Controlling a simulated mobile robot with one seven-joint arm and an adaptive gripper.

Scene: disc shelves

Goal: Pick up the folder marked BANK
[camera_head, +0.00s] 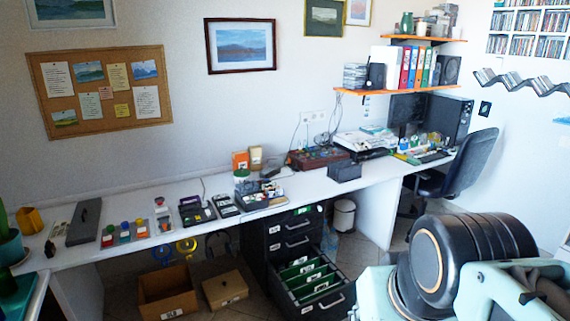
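Several green folders (306,283) with white labels hang in the open lower drawer of a black filing cabinet (262,262) below the desk. The label print is too small to read, so I cannot tell which folder is marked BANK. Several upright binders, among them a red one (405,66) and a green one (428,68), stand on the orange wall shelf; their marks cannot be read either. Black and mint parts of my own arm fill the lower right of the head view. My gripper is not in view.
The long white desk (120,236) carries small devices and trays. A cardboard box (165,292) and a closed brown box (224,288) stand on the floor left of the cabinet. A waste bin (344,215) and dark office chair (468,168) stand to its right.

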